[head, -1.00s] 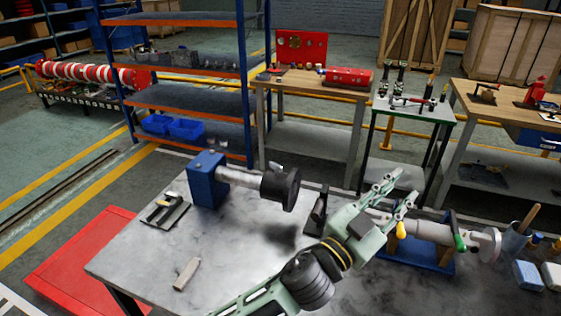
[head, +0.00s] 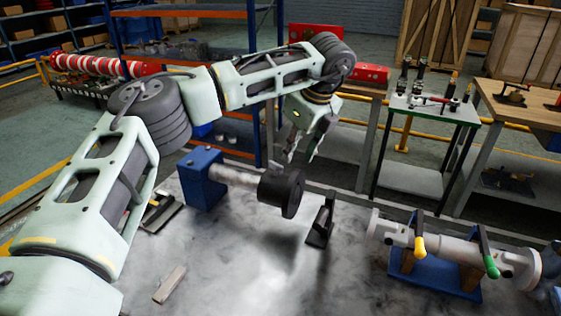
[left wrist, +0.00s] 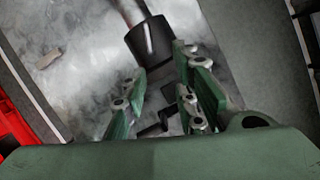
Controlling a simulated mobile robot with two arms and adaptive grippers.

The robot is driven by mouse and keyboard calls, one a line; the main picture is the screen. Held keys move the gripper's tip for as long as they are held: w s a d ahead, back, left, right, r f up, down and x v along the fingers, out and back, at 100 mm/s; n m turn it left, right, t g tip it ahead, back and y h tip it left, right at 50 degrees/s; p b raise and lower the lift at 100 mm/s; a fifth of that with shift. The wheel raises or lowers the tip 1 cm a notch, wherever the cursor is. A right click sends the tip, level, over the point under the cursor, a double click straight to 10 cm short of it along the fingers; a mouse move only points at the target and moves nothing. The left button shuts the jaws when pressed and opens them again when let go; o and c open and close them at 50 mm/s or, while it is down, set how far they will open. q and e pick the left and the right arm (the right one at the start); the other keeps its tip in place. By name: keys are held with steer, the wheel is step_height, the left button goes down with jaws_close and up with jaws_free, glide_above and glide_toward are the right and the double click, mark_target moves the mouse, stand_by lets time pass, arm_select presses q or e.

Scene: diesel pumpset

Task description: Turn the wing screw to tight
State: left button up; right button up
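A blue block (head: 203,178) on the grey table carries a pale horizontal shaft (head: 235,177) that ends in a black round head (head: 282,192). A small pale piece (head: 274,165) on top of the head may be the wing screw; it is too small to be sure. In the left wrist view the black head (left wrist: 152,40) has a thin pale mark on it. My left gripper (head: 302,153) is above the head, fingers pointing down, apart and empty. Its spread fingers also show in the left wrist view (left wrist: 160,80). My right gripper is out of view.
A black bracket (head: 320,222) stands right of the head. A pipe with yellow and green valve levers (head: 455,250) rests on a blue stand at right. A pale bar (head: 170,284) lies at the front left. The table between them is clear.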

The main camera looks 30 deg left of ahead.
mark_target(276, 163)
arm_select(q)
steer(key=shift+n+y, duration=0.4)
steer(key=shift+n, duration=0.1)
steer(key=a+f+p, duration=0.1)
steer(key=a+f, duration=0.1)
steer(key=a+f+p, duration=0.1)
steer(key=a+f, duration=0.1)
steer(key=a, duration=0.1)
steer(key=shift+w+f, duration=0.15)
steer(key=shift+w, duration=0.05)
steer(key=shift+w+a+f, duration=0.1)
steer(key=shift+f, duration=0.5)
jaws_close()
